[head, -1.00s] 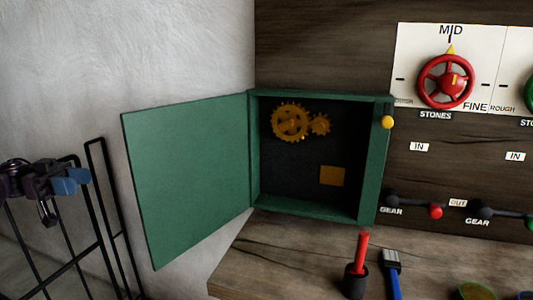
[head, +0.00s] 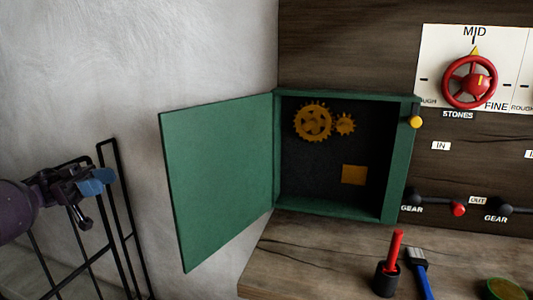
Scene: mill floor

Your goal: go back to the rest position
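My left gripper (head: 92,192) is at the lower left of the head view, in front of a black metal rack. It is apart from the green cabinet and its door. Its fingers are small and seen at an angle, so I cannot tell whether they are open or shut. I see nothing clearly held in it. My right gripper is not in view.
A green cabinet (head: 399,160) on the wall has its door (head: 217,180) swung wide open to the left. Gears (head: 313,122) show inside. A red-handled tool (head: 396,250) in a black cup and a blue-handled brush (head: 422,276) are on the wooden bench (head: 310,262). A black rack (head: 127,235) stands left.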

